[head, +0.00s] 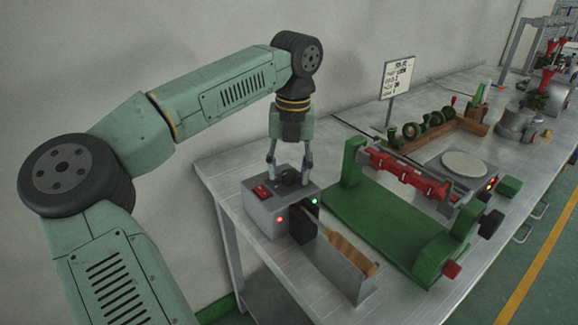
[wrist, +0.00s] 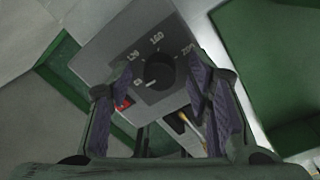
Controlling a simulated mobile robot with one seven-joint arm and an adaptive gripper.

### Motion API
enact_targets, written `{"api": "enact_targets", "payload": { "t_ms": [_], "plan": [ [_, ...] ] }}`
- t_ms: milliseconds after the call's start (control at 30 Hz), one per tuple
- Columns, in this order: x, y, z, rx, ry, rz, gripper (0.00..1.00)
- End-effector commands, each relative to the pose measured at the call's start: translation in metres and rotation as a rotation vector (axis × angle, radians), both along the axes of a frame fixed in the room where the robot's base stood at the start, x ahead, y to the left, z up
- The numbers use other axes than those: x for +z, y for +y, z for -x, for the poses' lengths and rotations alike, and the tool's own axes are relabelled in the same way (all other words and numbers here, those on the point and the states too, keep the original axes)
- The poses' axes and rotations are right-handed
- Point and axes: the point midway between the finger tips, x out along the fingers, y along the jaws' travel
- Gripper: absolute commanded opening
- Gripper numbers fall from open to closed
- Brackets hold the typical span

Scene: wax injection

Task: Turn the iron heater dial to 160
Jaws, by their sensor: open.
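The iron heater (head: 262,216) is a grey box at the near left of the bench. Its round black dial (head: 291,179) is on the top face. In the wrist view the dial (wrist: 160,71) is ringed by printed marks that read about 0, 120, 160 and 200. A small pale pointer line on the dial faces the 0 mark at its left. My gripper (head: 289,170) points down over the dial with its fingers apart. In the wrist view the fingers (wrist: 160,76) stand on either side of the dial; I cannot tell whether they touch it.
A red switch (head: 262,191) is beside the dial. A wooden-handled iron (head: 350,254) rests in front of the heater. A green fixture with a red clamp (head: 405,178) stands to the right. A sign (head: 398,78) is behind. Bare bench (head: 222,166) shows at left.

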Motion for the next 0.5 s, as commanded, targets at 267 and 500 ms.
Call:
{"api": "enact_targets", "payload": {
  "t_ms": [267, 500],
  "plan": [
    [-0.0001, 0.0000, -0.0001, 0.000, 0.000, 0.000, 0.40],
    [0.0001, -0.0001, -0.0001, 0.000, 0.000, 0.001, 0.24]
  ]
}}
